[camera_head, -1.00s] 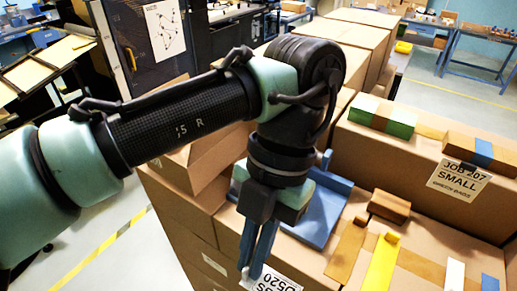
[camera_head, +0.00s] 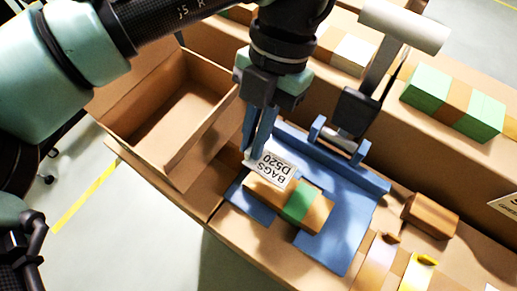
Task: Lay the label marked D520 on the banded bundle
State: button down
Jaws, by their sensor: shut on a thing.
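My gripper (camera_head: 254,152) points down, its blue fingers shut on the edge of a white label (camera_head: 271,171) reading BAGS D520. The label is tilted, and its print reads upside down in this view. It overlaps the left end of a brown bundle (camera_head: 321,213) with a green band (camera_head: 301,202). I cannot tell whether the label touches the bundle. The bundle lies on a blue fixture (camera_head: 348,226) with a raised back edge. The label hides part of the bundle's left end.
An open cardboard box (camera_head: 176,117) stands left of the fixture. A white roll (camera_head: 403,25) and a dark holder (camera_head: 355,112) rise behind it. A brown block (camera_head: 430,214) and a yellow strip (camera_head: 416,272) lie to the right. A green bundle (camera_head: 453,105) sits on the back carton.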

aim_at(250, 174)
notch_tip(250, 174, down, 2)
jog(key=shift+s, duration=0.15)
jog(key=shift+f+p, duration=0.8)
jog(key=shift+f, duration=1.45)
jog(key=shift+f, duration=0.1)
jog(key=c, duration=1)
grip_release()
jog(key=b+v, duration=0.3)
jog(key=v, duration=0.9)
